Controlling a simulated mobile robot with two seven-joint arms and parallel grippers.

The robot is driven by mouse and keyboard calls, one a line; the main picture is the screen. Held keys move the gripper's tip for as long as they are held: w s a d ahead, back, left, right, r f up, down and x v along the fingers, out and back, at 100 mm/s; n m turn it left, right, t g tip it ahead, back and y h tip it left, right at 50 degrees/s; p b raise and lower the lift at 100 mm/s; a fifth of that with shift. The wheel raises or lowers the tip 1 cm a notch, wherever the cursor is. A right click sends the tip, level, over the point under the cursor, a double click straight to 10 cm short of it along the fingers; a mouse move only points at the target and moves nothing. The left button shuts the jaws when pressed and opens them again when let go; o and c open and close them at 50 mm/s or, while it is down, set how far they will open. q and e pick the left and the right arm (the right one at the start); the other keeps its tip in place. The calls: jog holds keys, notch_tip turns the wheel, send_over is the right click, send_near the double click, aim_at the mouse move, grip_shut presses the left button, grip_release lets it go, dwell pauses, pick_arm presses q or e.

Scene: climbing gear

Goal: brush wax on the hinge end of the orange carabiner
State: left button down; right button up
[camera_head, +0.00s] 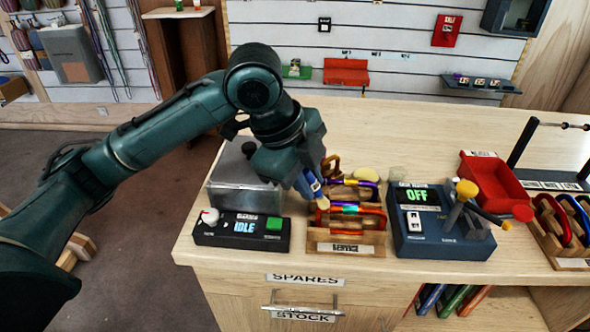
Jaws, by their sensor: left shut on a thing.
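My left gripper (297,176) reaches down over the wooden service rack (346,249) and is shut on a small blue-and-white tool (310,187) with a yellowish band, which looks like the wax brush. The tool tilts down toward the left part of the rack; whether its tip touches anything is too small to tell. Several carabiners sit in the rack. An orange-brown one (331,163) stands at the back left and a red-orange one (374,213) lies at the front, with multicoloured parts between them. Which end is the hinge is unclear. My right gripper is out of view.
A metal box (232,190) and a control box reading IDLE (241,232) stand left of the rack. A blue device reading OFF (420,240) with a yellow-knobbed handle stands right. A red tray (494,180) and another carabiner rack (573,264) lie beyond. The bench back is mostly clear.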

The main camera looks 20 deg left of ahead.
pick_arm(q)
jog(key=shift+s+d+f+p, duration=0.1)
jog(key=shift+d+f+p, duration=0.15)
jog(key=shift+p, duration=0.45)
jog(key=shift+s+a+r+p, duration=0.15)
jog(key=shift+a+p, duration=0.25)
jog(key=shift+a, duration=0.55)
jog(key=shift+s+a+r+p, duration=0.15)
jog(key=shift+a+p, duration=0.25)
jog(key=shift+a, duration=0.55)
jog(key=shift+f, duration=0.1)
notch_tip(320, 180, up, 6)
jog(key=p, duration=0.6)
